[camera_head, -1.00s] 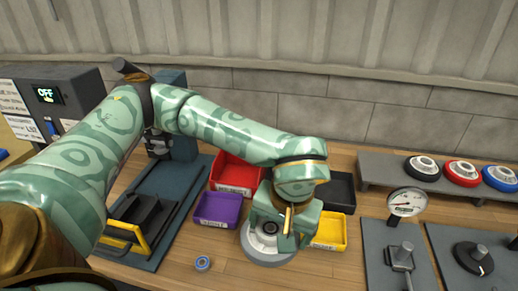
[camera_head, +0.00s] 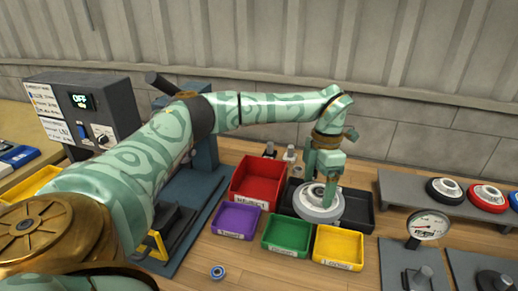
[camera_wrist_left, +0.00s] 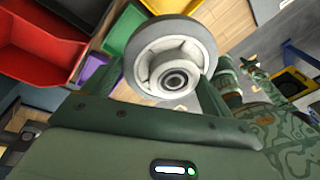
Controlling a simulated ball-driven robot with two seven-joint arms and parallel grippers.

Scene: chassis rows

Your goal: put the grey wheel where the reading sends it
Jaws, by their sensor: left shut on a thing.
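The grey wheel (camera_head: 312,211) is held by my left gripper (camera_head: 321,190), which is shut on it. In the head view it hangs over the black bin (camera_head: 357,208), hiding part of it; its height above the bin is hard to judge. In the left wrist view the wheel (camera_wrist_left: 166,50) sits between the fingers with its hub facing the camera. A round dial gauge (camera_head: 429,224) stands at the right; its scale is too small to read. A box at the left has a display (camera_head: 82,101) showing OFF. My right gripper is not in view.
Red (camera_head: 258,180), purple (camera_head: 236,220), green (camera_head: 287,235) and yellow (camera_head: 338,247) bins stand around the black one. A raised shelf (camera_head: 400,187) at the right bears black, red and blue wheels. A small blue ring (camera_head: 217,272) lies on the bare table front.

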